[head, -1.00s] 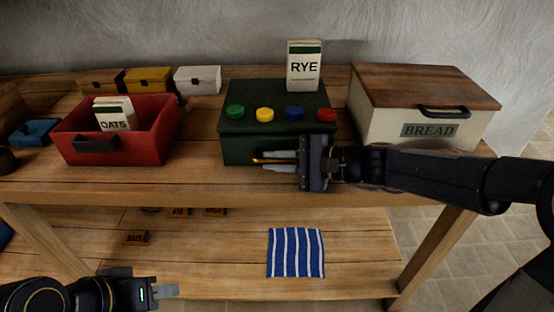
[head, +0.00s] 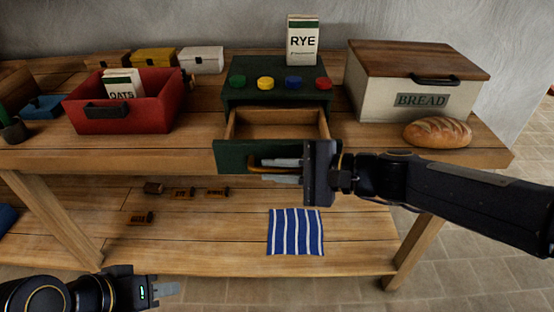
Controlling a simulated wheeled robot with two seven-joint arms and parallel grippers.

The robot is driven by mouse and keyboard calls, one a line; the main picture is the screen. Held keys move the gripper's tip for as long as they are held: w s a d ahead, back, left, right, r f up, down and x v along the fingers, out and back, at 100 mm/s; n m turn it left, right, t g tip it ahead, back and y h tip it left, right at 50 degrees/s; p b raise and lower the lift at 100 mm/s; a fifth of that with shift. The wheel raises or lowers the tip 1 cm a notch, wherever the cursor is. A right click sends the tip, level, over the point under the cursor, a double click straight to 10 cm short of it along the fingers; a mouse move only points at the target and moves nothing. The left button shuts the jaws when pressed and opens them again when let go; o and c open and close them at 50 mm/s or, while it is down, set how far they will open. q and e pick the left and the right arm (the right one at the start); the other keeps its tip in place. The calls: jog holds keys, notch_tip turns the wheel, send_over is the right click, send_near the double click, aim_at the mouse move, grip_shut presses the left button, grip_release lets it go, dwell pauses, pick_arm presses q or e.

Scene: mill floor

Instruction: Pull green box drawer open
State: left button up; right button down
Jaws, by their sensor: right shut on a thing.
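The green box (head: 240,95) stands on the bench, with green, yellow, blue and red buttons on its top. Its drawer (head: 233,156) is pulled out toward me, and its wooden inside looks empty. My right gripper (head: 277,170) is shut on the brass drawer handle (head: 262,160) at the drawer's front, and partly hides the front's right side. My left gripper (head: 165,290) is low at the bottom left, away from the bench top; its jaw opening is not clear.
A RYE carton (head: 302,40) stands on the green box. A red bin (head: 150,113) with an OATS carton (head: 121,83) is to the left. A bread box (head: 370,100) and loaf (head: 437,132) are to the right. A striped cloth (head: 295,232) lies on the lower shelf.

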jog(key=shift+s, duration=0.4)
jog(key=c, duration=1.7)
grip_release()
jog(key=shift+d, duration=0.1)
jog(key=p+v, duration=0.1)
jog(key=v, duration=0.6)
jog(key=shift+s+d+r, duration=0.1)
jog(key=shift+d, duration=0.2)
